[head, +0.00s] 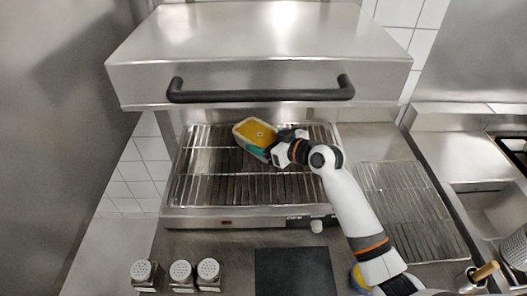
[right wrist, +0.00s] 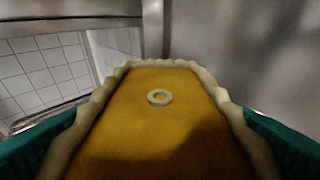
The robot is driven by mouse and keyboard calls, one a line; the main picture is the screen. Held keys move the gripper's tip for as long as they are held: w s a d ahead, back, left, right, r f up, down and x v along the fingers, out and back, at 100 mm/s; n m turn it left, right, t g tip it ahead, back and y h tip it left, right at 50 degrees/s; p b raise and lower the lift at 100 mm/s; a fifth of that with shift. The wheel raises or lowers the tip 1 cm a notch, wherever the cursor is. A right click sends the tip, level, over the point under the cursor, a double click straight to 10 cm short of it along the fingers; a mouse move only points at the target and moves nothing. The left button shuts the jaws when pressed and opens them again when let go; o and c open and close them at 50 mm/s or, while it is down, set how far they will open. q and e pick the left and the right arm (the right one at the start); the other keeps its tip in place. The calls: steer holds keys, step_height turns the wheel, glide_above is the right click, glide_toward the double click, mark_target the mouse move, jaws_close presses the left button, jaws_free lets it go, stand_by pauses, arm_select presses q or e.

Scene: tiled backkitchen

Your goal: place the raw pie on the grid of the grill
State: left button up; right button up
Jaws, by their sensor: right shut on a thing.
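The raw pie (head: 258,131) has a yellow-orange filling, a pale crimped crust and a small ring on top. My right gripper (head: 262,148) is shut on the pie, with its green fingers at the crust. In the right wrist view the pie (right wrist: 152,125) fills the middle between both green fingers. In the head view the pie is over the back middle of the grill's grid (head: 210,188), under the raised hood; I cannot tell whether it touches the grid. The grill (head: 240,222) has a black handle on its hood. My left gripper is not in view.
The grill's hood (head: 260,45) hangs above the back of the grid. A separate wire rack (head: 405,205) lies to the right. Several shakers (head: 181,272) and a dark mat (head: 295,272) are in front. The grid's front and left parts are bare.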

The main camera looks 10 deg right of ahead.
steer(key=shift+s+f, duration=0.1)
steer(key=shift+f, duration=0.8)
step_height(320, 180, down, 4)
steer(key=shift+f+p, duration=0.15)
steer(key=shift+p, duration=0.2)
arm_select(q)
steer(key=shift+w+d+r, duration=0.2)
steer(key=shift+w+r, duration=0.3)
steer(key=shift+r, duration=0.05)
arm_select(e)
steer(key=shift+f, duration=0.15)
steer(key=o, duration=1.4)
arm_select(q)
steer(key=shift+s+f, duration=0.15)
